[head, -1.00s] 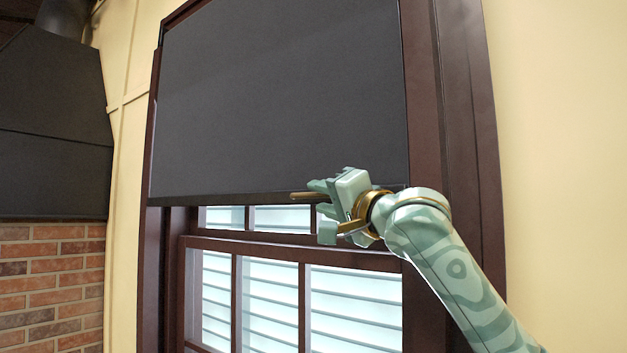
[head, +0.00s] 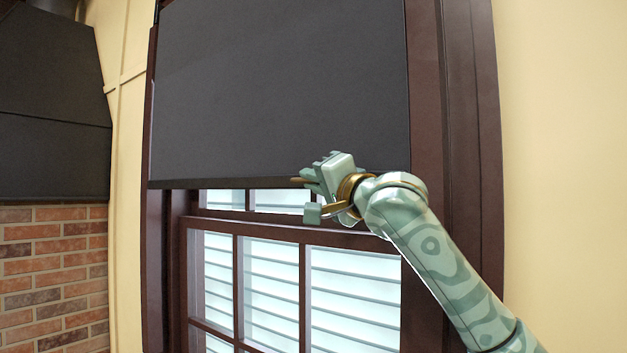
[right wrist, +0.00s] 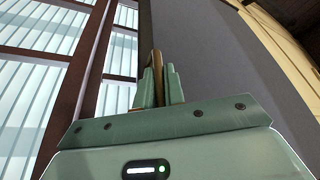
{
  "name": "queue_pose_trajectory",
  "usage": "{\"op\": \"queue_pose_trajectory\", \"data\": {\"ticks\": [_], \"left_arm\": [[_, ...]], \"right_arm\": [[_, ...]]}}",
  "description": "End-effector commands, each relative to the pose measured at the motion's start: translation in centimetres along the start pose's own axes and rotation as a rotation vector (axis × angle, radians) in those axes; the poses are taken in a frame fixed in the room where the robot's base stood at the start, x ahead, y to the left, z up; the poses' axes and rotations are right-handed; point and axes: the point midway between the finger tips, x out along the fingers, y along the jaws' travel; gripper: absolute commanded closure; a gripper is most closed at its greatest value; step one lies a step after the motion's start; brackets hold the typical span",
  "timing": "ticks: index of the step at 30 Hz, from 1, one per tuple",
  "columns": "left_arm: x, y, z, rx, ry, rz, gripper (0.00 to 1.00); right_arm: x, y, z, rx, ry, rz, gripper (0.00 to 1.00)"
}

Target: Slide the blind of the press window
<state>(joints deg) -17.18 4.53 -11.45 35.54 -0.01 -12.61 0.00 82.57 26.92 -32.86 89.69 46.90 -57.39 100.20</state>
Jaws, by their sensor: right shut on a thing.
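The dark grey blind (head: 280,90) covers the upper part of the window and hangs down to a dark bottom bar (head: 225,184). My right gripper (head: 312,176) is at this lower edge, right of its middle. It is shut on a thin brown handle (head: 296,180) at the blind's bottom. In the right wrist view the brown handle (right wrist: 157,62) stands between the two close fingers (right wrist: 159,88), with the grey blind (right wrist: 200,60) beside it. The gripped part is partly hidden by the fingers. My left gripper is not in view.
The dark brown window frame (head: 475,150) surrounds the blind. Below it are bright panes (head: 270,285) with slats behind. A dark hood (head: 50,110) over a brick wall (head: 55,270) stands at the left. Plain cream wall (head: 560,130) is at the right.

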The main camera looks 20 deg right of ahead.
Motion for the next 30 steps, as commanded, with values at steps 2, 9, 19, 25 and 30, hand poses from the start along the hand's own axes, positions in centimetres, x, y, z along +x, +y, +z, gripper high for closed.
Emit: {"op": "queue_pose_trajectory", "data": {"ticks": [2,9,19,25,30], "left_arm": [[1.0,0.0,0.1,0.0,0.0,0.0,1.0],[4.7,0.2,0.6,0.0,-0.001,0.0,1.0],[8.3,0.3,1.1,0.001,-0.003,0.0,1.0],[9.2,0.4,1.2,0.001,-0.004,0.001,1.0],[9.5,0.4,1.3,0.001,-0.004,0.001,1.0]], "right_arm": [[-0.2,1.3,0.8,0.002,-0.002,0.004,1.0],[-1.5,6.4,4.0,0.003,-0.002,0.006,1.0],[-3.4,13.7,8.5,0.003,-0.003,0.005,1.0],[-4.1,16.4,10.1,0.002,-0.001,0.005,1.0],[-4.4,17.5,10.8,0.0,0.001,0.004,1.0]]}}
